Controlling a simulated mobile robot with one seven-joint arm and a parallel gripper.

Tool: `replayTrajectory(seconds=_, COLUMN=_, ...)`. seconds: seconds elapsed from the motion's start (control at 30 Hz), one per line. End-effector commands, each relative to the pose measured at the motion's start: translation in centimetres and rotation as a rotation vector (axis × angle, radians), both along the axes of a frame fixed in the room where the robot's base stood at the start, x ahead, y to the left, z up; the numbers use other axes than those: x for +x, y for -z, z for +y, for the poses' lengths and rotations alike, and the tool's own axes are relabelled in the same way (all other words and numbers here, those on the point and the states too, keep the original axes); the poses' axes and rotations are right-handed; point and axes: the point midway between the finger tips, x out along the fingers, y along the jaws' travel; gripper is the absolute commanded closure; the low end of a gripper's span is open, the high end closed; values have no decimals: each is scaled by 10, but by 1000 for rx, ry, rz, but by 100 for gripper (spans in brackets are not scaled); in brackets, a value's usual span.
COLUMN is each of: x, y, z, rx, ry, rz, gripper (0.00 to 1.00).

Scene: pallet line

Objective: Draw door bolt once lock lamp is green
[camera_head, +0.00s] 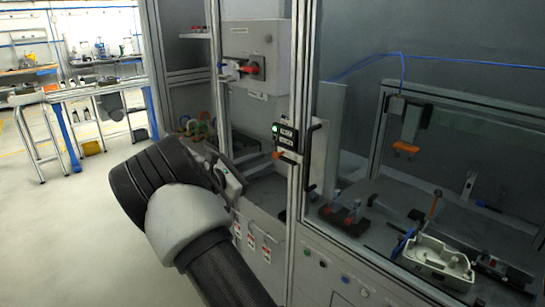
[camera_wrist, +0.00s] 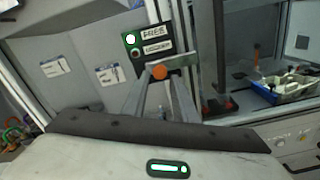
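The lock lamp (camera_head: 275,128) glows green on a small black panel with white lettering; in the wrist view the lamp (camera_wrist: 130,39) is also green. The door bolt's orange knob (camera_head: 277,155) sits just below that panel, by the door's frame post. In the wrist view the orange knob (camera_wrist: 159,72) appears between the far ends of my two grey fingers. My gripper (camera_wrist: 159,90) is open, with a gap between the fingers. I cannot tell whether they touch the knob. In the head view my arm hides most of my gripper.
A black vertical door handle (camera_head: 313,157) stands right of the bolt. Behind the glass are a fixture with a white tray (camera_head: 437,258) and an orange-tipped tool (camera_head: 406,147). A red rotary switch (camera_head: 250,69) is above. Open floor lies to the left.

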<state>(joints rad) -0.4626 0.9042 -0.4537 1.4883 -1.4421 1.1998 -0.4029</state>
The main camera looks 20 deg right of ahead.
Motion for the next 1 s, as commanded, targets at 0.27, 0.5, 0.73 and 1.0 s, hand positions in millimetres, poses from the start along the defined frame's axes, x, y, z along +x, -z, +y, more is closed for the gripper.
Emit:
replayTrajectory(seconds=0.27, x=15, y=-1, z=-40, rx=0, ry=0, rz=0, gripper=74)
replayTrajectory(seconds=0.5, x=18, y=0, z=-49, rx=1, ry=0, rz=0, gripper=74)
replayTrajectory(seconds=0.73, x=18, y=0, z=-48, rx=1, ry=0, rz=0, gripper=82)
replayTrajectory(seconds=1.0, x=18, y=0, z=-48, rx=1, ry=0, rz=0, gripper=100)
